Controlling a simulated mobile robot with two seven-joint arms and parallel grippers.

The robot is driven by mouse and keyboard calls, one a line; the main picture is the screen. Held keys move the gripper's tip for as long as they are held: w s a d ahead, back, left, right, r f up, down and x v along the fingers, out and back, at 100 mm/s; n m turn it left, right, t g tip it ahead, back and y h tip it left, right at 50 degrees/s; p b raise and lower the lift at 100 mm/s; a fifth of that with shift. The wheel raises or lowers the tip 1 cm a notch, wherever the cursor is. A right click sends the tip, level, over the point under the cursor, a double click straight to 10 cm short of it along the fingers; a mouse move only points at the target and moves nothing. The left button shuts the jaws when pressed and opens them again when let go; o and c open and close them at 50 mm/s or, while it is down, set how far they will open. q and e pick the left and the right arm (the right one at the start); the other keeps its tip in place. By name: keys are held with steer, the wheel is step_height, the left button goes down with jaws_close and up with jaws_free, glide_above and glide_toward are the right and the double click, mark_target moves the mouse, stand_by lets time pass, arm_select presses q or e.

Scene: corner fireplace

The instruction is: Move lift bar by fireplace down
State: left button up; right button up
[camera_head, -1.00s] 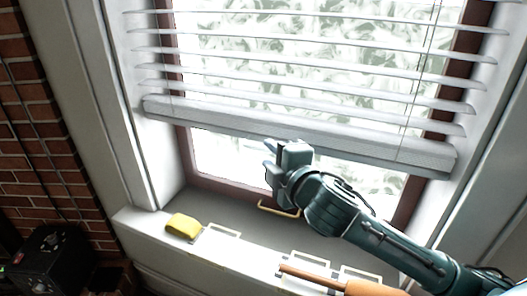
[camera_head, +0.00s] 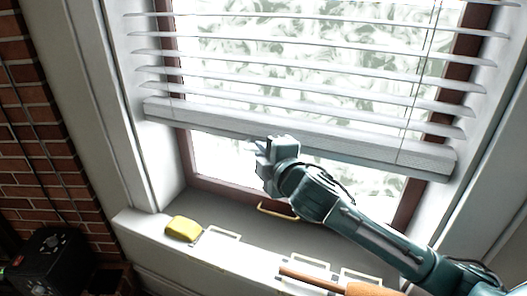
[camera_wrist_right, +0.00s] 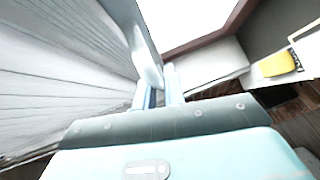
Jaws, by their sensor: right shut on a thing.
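The lift bar (camera_head: 350,144) is the thick, pale bottom rail of the white window blind. It hangs across the lower part of the window, with bright glass showing below it. My right gripper (camera_head: 262,148) is at the lower edge of the bar, left of its middle. It is shut on the bar. In the right wrist view the fingers (camera_wrist_right: 161,82) are close together, with the blind's white slats (camera_wrist_right: 60,60) filling the left side. The exact contact is partly hidden. My left gripper is not in view.
Below the window is a grey sill with a yellow sponge-like block (camera_head: 183,228), a brass-coloured handle (camera_head: 277,210) and an orange-handled tool (camera_head: 325,281). A brick wall (camera_head: 30,150) and a black box (camera_head: 48,262) stand at the left. The sill's middle is mostly clear.

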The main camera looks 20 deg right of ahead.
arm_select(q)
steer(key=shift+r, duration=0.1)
arm_select(e)
jaws_close()
steer(key=shift+f, duration=0.1)
